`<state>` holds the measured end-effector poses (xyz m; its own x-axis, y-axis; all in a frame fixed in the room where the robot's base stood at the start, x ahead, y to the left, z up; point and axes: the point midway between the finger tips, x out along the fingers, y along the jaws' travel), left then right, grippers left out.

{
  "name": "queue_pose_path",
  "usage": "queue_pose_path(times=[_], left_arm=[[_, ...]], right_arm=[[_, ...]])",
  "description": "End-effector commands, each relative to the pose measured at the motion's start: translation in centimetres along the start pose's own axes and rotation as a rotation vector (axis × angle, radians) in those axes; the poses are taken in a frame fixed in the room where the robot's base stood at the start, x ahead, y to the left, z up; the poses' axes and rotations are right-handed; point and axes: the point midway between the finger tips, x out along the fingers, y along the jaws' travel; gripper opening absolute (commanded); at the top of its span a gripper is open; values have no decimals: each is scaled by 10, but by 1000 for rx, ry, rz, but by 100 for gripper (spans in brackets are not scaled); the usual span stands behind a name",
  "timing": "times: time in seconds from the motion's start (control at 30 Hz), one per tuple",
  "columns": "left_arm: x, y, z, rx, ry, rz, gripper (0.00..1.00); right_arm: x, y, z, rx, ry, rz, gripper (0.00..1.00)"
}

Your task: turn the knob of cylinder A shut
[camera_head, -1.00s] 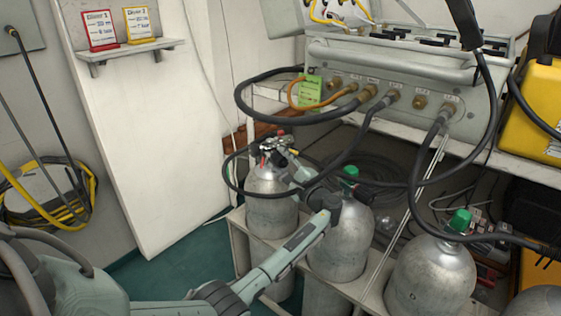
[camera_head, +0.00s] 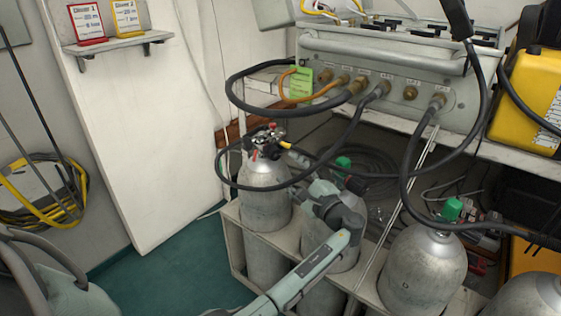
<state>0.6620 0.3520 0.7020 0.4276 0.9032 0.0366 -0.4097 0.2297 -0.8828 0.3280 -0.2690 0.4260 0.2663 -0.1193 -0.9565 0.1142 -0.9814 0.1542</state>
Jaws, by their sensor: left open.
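The leftmost grey cylinder (camera_head: 264,205) stands in the rack, and I take it to be cylinder A; I see no letter on it. Its valve (camera_head: 265,142) has dark fittings and red parts, and I cannot make out the knob clearly. My left arm reaches up from the bottom, and my left gripper (camera_head: 298,160) points up and left at the right side of this valve. The gripper is open and appears empty. The fingertips are small in the view, and I cannot tell whether they touch anything. My right gripper is not in view.
Cylinders with green tops (camera_head: 452,209) stand to the right. Black hoses (camera_head: 322,168) loop from the grey air panel (camera_head: 395,75) around the valve and gripper. The green floor (camera_head: 175,270) left of the rack is clear.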

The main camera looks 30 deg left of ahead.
Motion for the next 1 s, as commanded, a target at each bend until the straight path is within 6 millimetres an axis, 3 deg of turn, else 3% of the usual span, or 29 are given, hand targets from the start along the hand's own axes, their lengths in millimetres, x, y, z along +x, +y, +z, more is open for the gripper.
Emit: queue_pose_path(times=[0.23,1.0], left_arm=[[-24,0,0,0,0,0,56],[-26,0,0,0,0,0,56]], right_arm=[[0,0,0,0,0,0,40],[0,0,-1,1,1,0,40]])
